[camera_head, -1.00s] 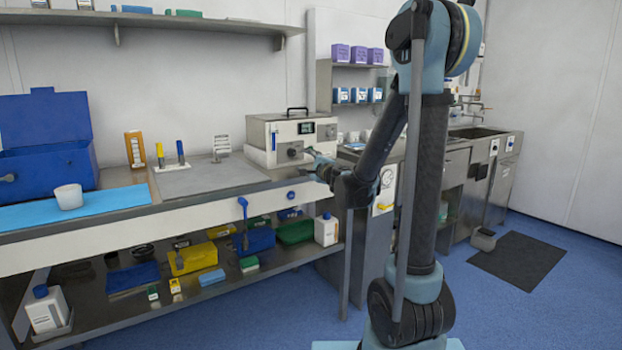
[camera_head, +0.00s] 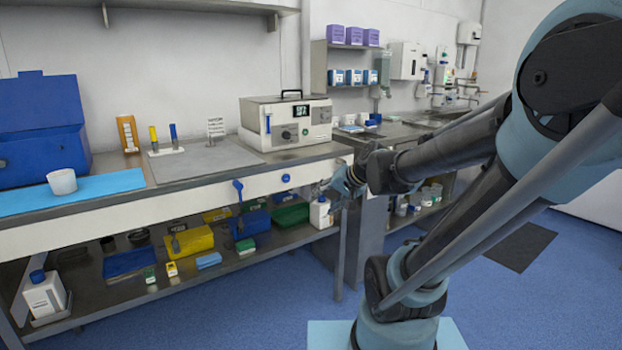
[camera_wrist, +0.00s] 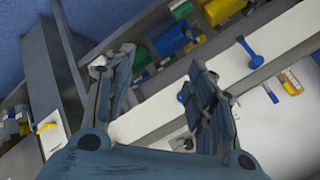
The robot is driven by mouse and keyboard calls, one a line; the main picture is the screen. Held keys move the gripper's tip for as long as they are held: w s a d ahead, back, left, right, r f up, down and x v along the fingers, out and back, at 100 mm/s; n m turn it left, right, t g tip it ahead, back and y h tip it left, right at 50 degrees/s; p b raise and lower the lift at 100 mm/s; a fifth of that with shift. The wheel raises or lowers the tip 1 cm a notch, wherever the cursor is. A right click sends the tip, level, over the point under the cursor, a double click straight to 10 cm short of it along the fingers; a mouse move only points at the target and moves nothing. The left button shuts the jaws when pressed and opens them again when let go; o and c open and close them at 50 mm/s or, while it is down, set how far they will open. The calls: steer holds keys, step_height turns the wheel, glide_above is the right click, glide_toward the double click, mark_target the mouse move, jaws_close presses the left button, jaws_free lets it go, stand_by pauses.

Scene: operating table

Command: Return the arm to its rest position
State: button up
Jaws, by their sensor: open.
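My arm spans the right side of the head view, bent, with its forearm reaching left toward the table's right end. My gripper (camera_head: 328,190) is in front of the table's front edge, near the right corner, and looks small there. In the wrist view my gripper (camera_wrist: 160,95) shows two fingers spread well apart with nothing between them. The white table front (camera_wrist: 165,105) lies beyond the fingers. No object is in its grasp.
The operating table (camera_head: 110,210) has a grey mat (camera_head: 205,162), a blue cloth (camera_head: 110,190) with a white cup (camera_head: 62,181), and a white device (camera_head: 290,122). A lower shelf (camera_head: 200,275) holds bins and bottles. Blue floor (camera_head: 270,320) in front is open.

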steer(key=s+d+f+n+g+h, duration=0.1)
steer(key=s+d+f+g+h, duration=0.1)
steer(key=s+d, duration=0.5)
steer(key=s+d+f+n+g+h, duration=0.1)
steer(key=s+d+f+g+h, duration=0.1)
steer(key=s+d+f+h, duration=0.2)
steer(key=s+d+f, duration=0.3)
steer(key=s, duration=0.2)
steer(key=shift+s+d, duration=0.25)
steer(key=shift+w+f+g, duration=0.2)
steer(key=shift+w+g, duration=0.1)
steer(key=shift+w, duration=0.2)
